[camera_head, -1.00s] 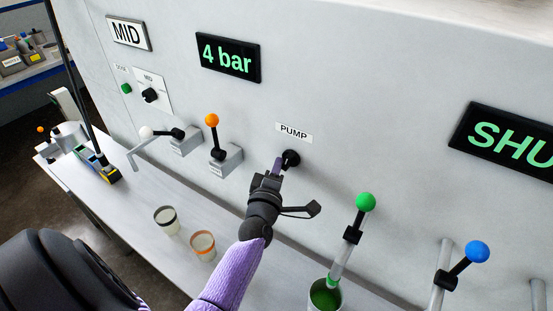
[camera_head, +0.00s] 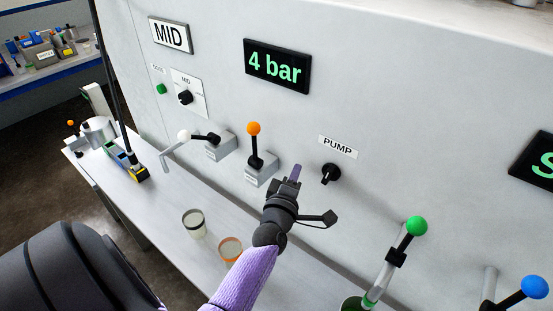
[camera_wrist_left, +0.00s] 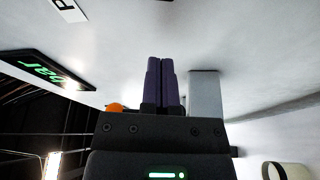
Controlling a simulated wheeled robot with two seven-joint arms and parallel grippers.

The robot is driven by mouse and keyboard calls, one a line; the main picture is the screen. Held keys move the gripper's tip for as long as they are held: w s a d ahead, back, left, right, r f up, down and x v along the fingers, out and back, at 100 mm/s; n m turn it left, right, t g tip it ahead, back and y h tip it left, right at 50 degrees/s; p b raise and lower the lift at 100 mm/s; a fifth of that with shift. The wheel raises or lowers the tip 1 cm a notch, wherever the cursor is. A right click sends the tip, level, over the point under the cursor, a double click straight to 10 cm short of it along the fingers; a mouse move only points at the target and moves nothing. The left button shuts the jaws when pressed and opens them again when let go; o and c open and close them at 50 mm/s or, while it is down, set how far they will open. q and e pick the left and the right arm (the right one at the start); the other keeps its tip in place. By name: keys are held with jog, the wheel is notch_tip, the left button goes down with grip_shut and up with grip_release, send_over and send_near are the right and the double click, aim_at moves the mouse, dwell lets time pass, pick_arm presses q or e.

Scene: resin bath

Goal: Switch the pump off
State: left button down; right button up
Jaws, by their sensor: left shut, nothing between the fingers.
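The black pump knob (camera_head: 330,174) is on the grey panel under the PUMP label (camera_head: 338,147). Its grip points down and slightly left. My left gripper (camera_head: 295,173), with purple fingers, is shut and empty. It is just left of the knob in the head view, with a gap between them. In the wrist view the purple fingers (camera_wrist_left: 160,85) are together in front of the panel, and the knob does not show. The display (camera_head: 277,66) reads 4 bar. My right gripper is not in view.
An orange-tipped lever (camera_head: 254,130) stands close to the left of my left gripper. A white-tipped lever (camera_head: 185,135) is further left. A green-tipped lever (camera_head: 416,226) and a blue-tipped one (camera_head: 534,287) are at lower right. Cups (camera_head: 194,223) stand on the bench below.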

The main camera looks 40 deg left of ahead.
pick_arm(q)
jog(key=d+v, duration=0.1)
jog(key=v, duration=0.7)
jog(key=shift+d+r+b, duration=0.15)
jog(key=shift+d+b, duration=0.1)
jog(key=shift+b, duration=0.1)
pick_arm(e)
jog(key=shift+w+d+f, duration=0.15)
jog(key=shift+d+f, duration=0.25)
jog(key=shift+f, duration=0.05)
pick_arm(q)
jog(key=shift+s, duration=0.2)
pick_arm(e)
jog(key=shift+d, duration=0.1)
